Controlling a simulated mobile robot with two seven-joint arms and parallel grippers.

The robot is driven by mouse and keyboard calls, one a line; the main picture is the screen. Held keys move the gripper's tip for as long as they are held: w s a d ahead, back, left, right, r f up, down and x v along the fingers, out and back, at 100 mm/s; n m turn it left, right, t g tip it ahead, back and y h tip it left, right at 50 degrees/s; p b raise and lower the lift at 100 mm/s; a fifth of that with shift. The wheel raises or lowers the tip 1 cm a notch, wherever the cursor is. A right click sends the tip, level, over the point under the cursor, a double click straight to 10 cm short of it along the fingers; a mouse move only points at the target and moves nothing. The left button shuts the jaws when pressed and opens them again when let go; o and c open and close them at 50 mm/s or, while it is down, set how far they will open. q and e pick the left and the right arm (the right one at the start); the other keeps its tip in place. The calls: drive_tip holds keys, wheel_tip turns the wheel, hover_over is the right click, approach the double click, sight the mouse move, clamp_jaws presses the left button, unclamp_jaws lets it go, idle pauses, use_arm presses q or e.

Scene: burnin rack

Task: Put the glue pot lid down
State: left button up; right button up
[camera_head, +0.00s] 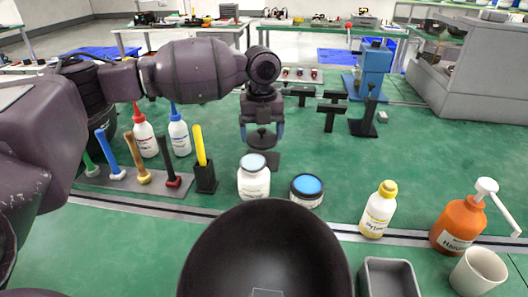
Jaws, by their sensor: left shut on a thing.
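My left gripper (262,128) reaches in from the left and points down, shut on a small dark round lid (262,139), the glue pot lid by its look. The lid hangs between the fingers, over a dark square patch (268,161) on the green table; the gap below it is hard to judge. A white labelled jar (254,184) with a pale blue top stands nearer, just below the gripper in the picture. A short dark pot (306,192) with a bright blue top stands to its right. I cannot tell which is the glue pot. My right gripper is not in view.
A tool rack (140,180) and two white bottles (146,138) (179,136) stand left. A yellow-handled tool stands in a black holder (205,180). A yellow-capped bottle (378,211), orange pump bottle (459,227), grey tray (390,279) and cup (478,272) are right.

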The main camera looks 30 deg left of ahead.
use_arm(q)
drive_tip(key=shift+f, duration=0.55)
wheel_tip(320, 180, down, 4)
drive_tip(key=shift+f+b, duration=0.15)
drive_tip(key=shift+b, duration=0.6)
drive_tip(key=shift+f, duration=0.3)
drive_tip(key=shift+r, duration=0.2)
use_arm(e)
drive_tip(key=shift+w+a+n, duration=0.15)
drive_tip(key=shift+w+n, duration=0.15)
use_arm(q)
drive_tip(key=shift+f, duration=0.15)
drive_tip(key=o, duration=0.7)
drive_tip(key=shift+c, duration=0.2)
drive_tip(key=shift+o, duration=0.7)
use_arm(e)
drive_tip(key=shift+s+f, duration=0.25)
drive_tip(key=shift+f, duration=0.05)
